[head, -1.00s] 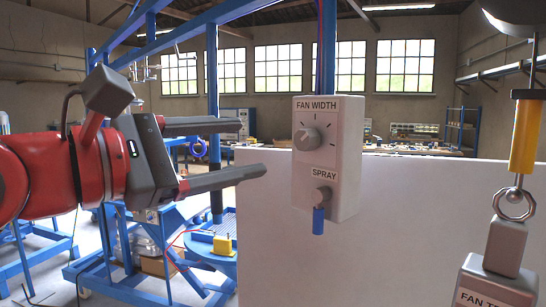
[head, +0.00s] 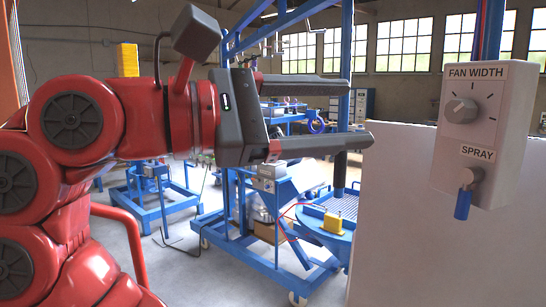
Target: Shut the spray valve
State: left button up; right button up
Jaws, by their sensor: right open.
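The spray valve (head: 465,192) is a small knob with a blue-tipped lever under the SPRAY label, low on the front of a light grey control box (head: 490,130). Its blue lever hangs straight down. My right gripper (head: 359,112) is open and empty, to the left of the box in the head view. Its two dark fingers point right towards the box, with a clear gap in the picture between fingertips and box. The lower finger is above the height of the valve in the picture. My left gripper is not in view.
A FAN WIDTH knob (head: 461,110) sits above the valve on the same box. A large white panel (head: 420,240) stands below and behind the box. A blue frame stand (head: 265,240) and a yellow block (head: 333,222) lie beyond my arm.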

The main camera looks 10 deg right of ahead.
aim_at(469, 176)
jog(key=k+j, duration=0.1)
jog(key=j, duration=0.65)
jog(key=k+j, duration=0.1)
jog(key=j, duration=0.6)
